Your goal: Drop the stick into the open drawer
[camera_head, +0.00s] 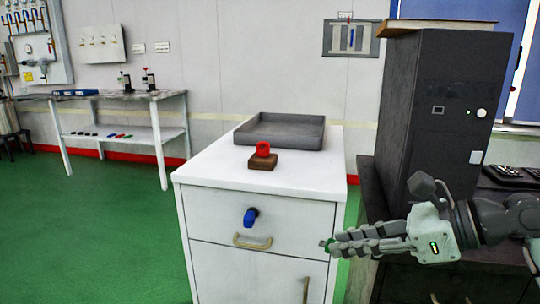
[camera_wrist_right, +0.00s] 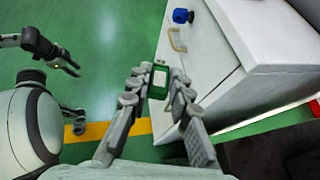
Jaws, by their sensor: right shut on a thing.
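The stick is a small green piece in the tips of my right gripper (camera_head: 330,245). Its green end (camera_wrist_right: 158,82) shows between the fingers in the right wrist view, and most of it is hidden in the head view. The cabinet's top drawer (camera_head: 285,222) has a tan handle (camera_head: 252,242) and a blue knob (camera_head: 250,216). Its front looks flush with the cabinet; no opening shows. A dark arm end, probably my left gripper (camera_wrist_right: 72,66), is far off at the left in the wrist view.
On the cabinet top stand a grey tray (camera_head: 282,143) and a red piece (camera_head: 263,149) on a brown block (camera_head: 262,163). A dark tower box (camera_head: 440,105) stands right of the cabinet. Green floor (camera_head: 100,235) lies open to the left.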

